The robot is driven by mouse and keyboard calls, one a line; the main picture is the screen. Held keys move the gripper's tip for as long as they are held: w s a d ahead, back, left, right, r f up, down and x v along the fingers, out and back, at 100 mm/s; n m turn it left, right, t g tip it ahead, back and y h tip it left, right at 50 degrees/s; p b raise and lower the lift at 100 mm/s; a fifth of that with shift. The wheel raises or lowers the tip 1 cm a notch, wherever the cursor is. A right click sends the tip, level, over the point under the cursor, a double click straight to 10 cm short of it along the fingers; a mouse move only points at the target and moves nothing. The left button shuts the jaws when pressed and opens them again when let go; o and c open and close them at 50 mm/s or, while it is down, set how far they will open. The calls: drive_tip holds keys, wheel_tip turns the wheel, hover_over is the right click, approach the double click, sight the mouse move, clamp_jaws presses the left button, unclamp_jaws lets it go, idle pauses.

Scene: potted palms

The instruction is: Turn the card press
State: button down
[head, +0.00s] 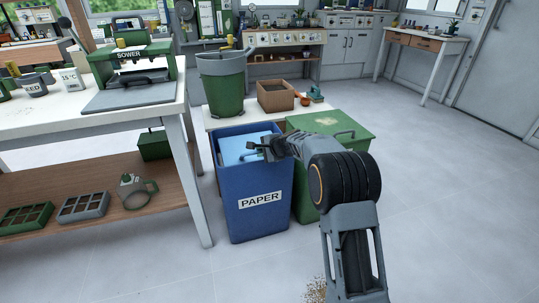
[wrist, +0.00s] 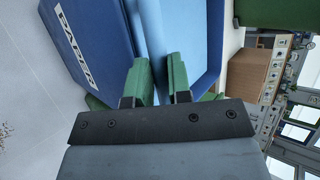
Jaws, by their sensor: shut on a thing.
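The light blue piece (head: 238,150) inside the blue PAPER bin (head: 240,218) is the likeliest card press, though no label shows on it. My gripper (head: 258,150) reaches in over the bin's right side and is shut on this piece. In the wrist view the two green fingers of my gripper (wrist: 158,82) stand a little apart, with a light blue part (wrist: 154,40) between them. The wide light blue face lies just beyond the fingertips. The lower part of the piece is hidden by the bin wall, and my gripper covers its right side.
A green lidded bin (head: 325,122) stands right beside the blue bin. Behind them a low table carries a green bucket (head: 222,95) and a cardboard box (head: 275,97). A workbench (head: 130,112) with the green SOWER device (head: 133,62) is at left. The floor at right is clear.

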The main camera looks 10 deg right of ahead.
drive_tip(key=shift+s+f, duration=0.1)
drive_tip(key=shift+f, duration=0.15)
drive_tip(key=shift+a, duration=0.1)
drive_tip(key=c, duration=1.3)
unclamp_jaws()
drive_tip(key=shift+a, duration=0.15)
drive_tip(key=shift+o, duration=1.2)
drive_tip(key=p+v, duration=0.3)
drive_tip(key=v, duration=1.1)
drive_tip(key=shift+f, duration=0.15)
